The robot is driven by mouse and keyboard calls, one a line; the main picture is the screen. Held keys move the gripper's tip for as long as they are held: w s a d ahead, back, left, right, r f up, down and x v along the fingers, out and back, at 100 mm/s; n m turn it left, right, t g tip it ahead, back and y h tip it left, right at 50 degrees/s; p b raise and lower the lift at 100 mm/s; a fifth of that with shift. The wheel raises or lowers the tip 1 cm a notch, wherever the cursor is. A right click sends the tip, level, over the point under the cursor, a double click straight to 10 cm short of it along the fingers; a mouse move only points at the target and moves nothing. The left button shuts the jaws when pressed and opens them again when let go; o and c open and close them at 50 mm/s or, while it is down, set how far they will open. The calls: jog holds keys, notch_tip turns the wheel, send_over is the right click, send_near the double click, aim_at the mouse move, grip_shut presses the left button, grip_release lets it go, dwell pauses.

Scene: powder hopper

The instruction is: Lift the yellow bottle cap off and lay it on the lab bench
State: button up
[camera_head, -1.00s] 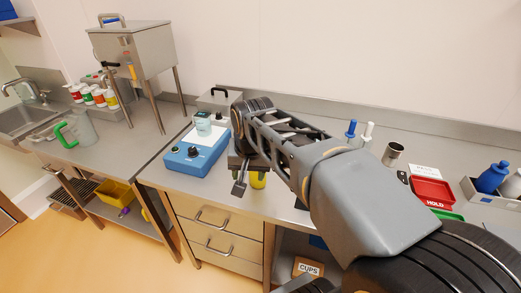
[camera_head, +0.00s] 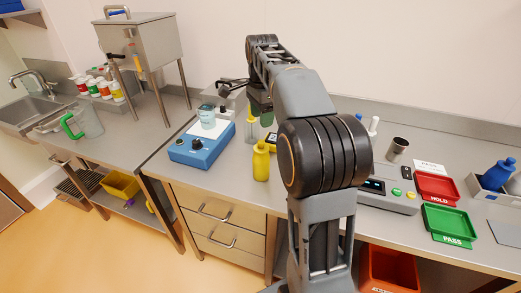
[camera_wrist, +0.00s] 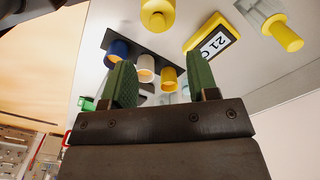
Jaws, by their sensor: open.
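A yellow bottle (camera_head: 261,162) with a narrower yellow top stands upright near the bench's front edge in the head view. My gripper (camera_head: 260,105) is above and behind it, apart from it, with part of it hidden by my arm. In the wrist view my gripper (camera_wrist: 161,78) is open, its two green fingers apart with nothing held. A yellow rounded end (camera_wrist: 157,12) lies beyond the fingers at the top; I cannot tell surely whether it is the bottle's cap. A clear vessel with a yellow end (camera_wrist: 284,34) is at the upper right. The lab bench (camera_head: 232,185) has bare metal left of the bottle.
A blue instrument (camera_head: 203,143) stands left of the bottle. A yellow-framed display (camera_wrist: 212,40) and several coloured cylinders, one blue (camera_wrist: 117,48), show in the wrist view. Red (camera_head: 437,186) and green (camera_head: 449,222) trays are at the right.

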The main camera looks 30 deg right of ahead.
aim_at(261, 141)
jog(key=shift+s+a+f, duration=0.1)
jog(key=shift+f, duration=2.3)
jog(key=shift+s+a+f, duration=0.1)
jog(key=shift+f, duration=2.25)
jog(key=c, duration=1)
jog(key=shift+r, duration=0.1)
